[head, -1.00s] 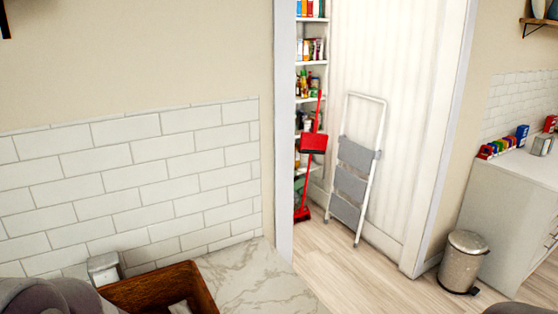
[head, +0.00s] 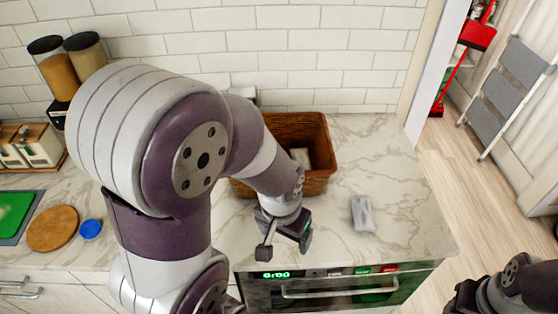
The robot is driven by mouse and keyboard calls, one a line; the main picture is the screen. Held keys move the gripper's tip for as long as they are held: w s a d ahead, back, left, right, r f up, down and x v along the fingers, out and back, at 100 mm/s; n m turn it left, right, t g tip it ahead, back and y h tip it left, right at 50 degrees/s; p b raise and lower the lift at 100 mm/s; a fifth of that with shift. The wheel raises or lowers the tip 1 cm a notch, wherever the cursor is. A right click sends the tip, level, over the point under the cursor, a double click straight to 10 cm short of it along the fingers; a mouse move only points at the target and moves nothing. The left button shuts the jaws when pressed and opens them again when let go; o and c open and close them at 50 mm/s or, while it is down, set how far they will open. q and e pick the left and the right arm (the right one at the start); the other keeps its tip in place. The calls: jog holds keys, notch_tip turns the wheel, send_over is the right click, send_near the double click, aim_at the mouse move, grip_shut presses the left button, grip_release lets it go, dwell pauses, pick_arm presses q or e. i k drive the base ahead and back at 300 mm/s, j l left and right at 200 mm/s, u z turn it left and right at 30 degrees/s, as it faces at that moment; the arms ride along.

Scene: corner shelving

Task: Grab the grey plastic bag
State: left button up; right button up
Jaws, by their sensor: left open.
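A small grey plastic bag (head: 362,213) lies on the marble counter, to the right of the wicker basket. My left gripper (head: 284,249) is open and empty above the counter's front edge, to the left of the bag and apart from it. Part of my right arm shows at the lower right; its gripper (head: 462,297) is dark and partly cut off, and its jaws cannot be made out.
A brown wicker basket (head: 318,180) with something pale inside stands against the tiled wall. An oven (head: 335,290) is under the counter. A round wooden board (head: 52,229), a blue lid (head: 90,229) and two dispensers (head: 88,54) are at the left. The counter around the bag is clear.

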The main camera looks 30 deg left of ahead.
aim_at(363, 217)
jog(key=j+z, duration=0.2)
jog(key=z, duration=0.2)
jog(key=k+j+z, duration=0.1)
jog(key=z, duration=0.3)
jog(key=k+j+z, duration=0.1)
jog(key=z, duration=0.3)
jog(key=j, duration=0.1)
